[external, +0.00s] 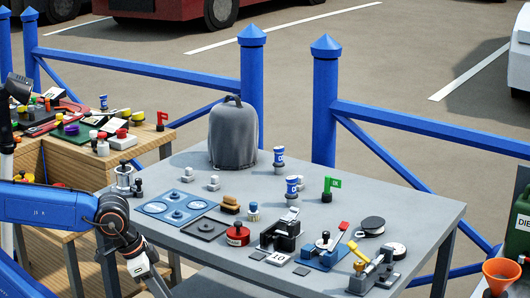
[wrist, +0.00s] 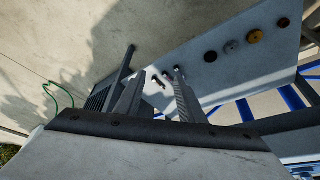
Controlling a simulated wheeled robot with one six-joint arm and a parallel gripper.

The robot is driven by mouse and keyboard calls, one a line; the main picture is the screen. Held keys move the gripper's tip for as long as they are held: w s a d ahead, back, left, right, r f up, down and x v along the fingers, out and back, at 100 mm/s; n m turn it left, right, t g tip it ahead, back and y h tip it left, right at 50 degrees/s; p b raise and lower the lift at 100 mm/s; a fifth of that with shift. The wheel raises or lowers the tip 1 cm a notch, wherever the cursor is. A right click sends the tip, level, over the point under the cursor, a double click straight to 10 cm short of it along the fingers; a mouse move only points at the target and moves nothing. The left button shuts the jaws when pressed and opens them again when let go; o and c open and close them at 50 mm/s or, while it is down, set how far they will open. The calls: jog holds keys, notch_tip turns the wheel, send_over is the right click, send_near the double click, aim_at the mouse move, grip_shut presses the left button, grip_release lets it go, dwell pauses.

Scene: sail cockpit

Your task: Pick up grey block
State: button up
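No single item stands out clearly as the grey block.
A large grey hood-like bag (external: 233,135) stands at the table's back. A cluttered wooden bench (external: 85,168) stands left. Blue railings (external: 325,105) run behind. A green cable (wrist: 60,98) lies on the ground.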

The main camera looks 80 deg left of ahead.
jog(key=w+a+r+n+g, duration=0.1)
jog(key=w+a+r, duration=0.1)
jog(key=w+r, duration=0.55)
jog(key=w+a+r+n, duration=0.1)
jog(key=w+a+r, duration=0.2)
jog(key=w+r, duration=0.4)
notch_tip(320, 180, up, 16)
jog(key=n+g, duration=0.4)
jog(key=n, duration=0.3)
send_over(299, 183)
jog(key=f, duration=1.7)
jog(key=shift+a, duration=0.3)
grip_shut()
